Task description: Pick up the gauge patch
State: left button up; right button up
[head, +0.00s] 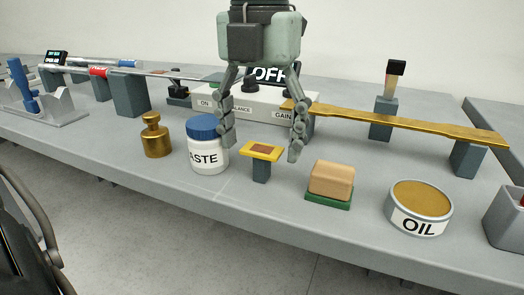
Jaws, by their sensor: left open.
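The gauge patch is most likely the small yellow plate with a brown centre (262,151), which rests on a short grey post (261,171) near the table's front edge. My left gripper (262,147) comes down from above and is open. Its two fingers are spread, one on each side of the plate in the picture. One finger overlaps the paste jar in the picture; I cannot tell how far apart they are in depth. No contact with the plate shows. My right gripper is not in view.
Left of the plate are the white paste jar (208,158) with a blue lid and a brass weight (155,138). To the right are a tan block on a green base (331,182) and an oil tin (418,209). Behind stand a control box (216,99) and a brass bar (400,121).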

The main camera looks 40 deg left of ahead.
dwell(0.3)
pick_arm(q)
jog(key=c, duration=0.9)
jog(key=shift+o, duration=0.2)
